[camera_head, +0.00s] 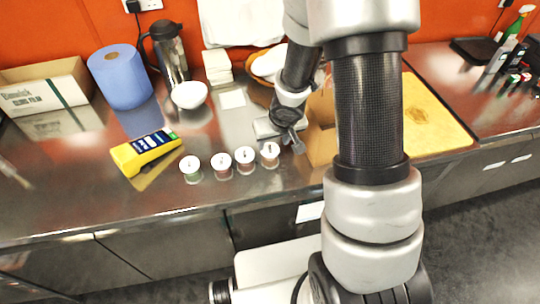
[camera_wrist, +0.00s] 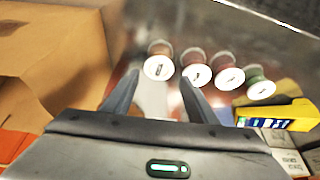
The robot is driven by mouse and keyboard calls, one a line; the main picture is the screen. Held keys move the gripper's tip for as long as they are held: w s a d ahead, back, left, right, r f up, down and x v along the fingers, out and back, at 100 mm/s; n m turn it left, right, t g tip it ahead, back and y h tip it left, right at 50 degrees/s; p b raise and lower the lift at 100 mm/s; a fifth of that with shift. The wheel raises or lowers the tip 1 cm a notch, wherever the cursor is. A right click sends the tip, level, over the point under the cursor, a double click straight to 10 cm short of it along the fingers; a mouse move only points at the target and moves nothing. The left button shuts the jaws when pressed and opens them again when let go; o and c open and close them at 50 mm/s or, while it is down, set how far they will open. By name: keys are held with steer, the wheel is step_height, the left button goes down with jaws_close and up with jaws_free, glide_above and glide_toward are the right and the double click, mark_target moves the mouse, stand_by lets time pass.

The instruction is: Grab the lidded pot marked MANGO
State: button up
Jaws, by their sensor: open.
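Several small lidded pots stand in a row on the steel counter, each with a white lid. In the head view the rightmost pot (camera_head: 270,153) is nearest my gripper (camera_head: 290,138), then two reddish pots (camera_head: 245,160) (camera_head: 222,166), and a green one (camera_head: 191,171) at the left end. The wrist view shows the row reversed, with the nearest pot (camera_wrist: 159,67) just beyond my fingertips and the green pot (camera_wrist: 260,88) at the right. The lid marks are too small to read, so I cannot tell which says MANGO. My gripper (camera_wrist: 158,84) is open and empty.
A cardboard box (camera_head: 320,135) stands close right of my gripper and fills the left of the wrist view (camera_wrist: 55,55). A yellow device (camera_head: 146,153) lies left of the pots. A white bowl (camera_head: 189,95), steel jug (camera_head: 168,52) and blue roll (camera_head: 119,76) stand behind.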

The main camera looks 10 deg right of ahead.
mark_target(270, 150)
steer(key=b+x, duration=0.3)
steer(key=x, duration=0.5)
steer(key=shift+w+d, duration=0.1)
steer(key=shift+w, duration=0.05)
steer(key=shift+r, duration=0.1)
steer(key=c, duration=0.6)
